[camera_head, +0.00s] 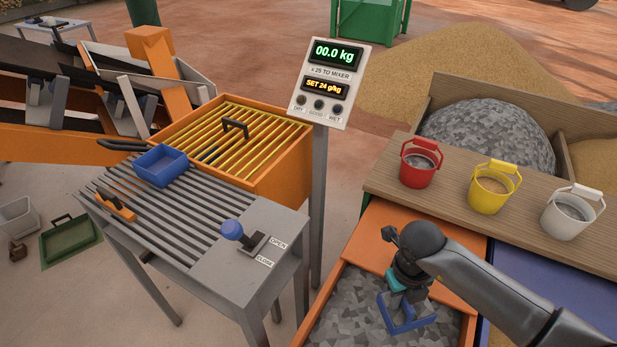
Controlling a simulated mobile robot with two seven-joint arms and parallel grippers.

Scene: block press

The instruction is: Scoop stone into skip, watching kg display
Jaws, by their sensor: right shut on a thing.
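The kg display (332,56) reads 00.0 kg in green, with SET 24 g/kg in orange below. Grey stone (350,310) fills an orange-walled bin at the bottom right. My right gripper (399,284) is over this bin, shut on a blue scoop (408,322). The scoop is at the stone; I cannot tell how much is in it. An orange box with a yellow grille (240,140) stands left of the display; I cannot tell whether it is the skip. My left gripper is not in view.
A slatted grey table (190,215) holds a blue pan (160,165), an orange-handled tool (115,207) and a blue-knobbed lever (233,230) marked OPEN and CLOSE. Red (418,165), yellow (492,188) and white (570,213) buckets stand on a wooden shelf. The display post stands between table and bin.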

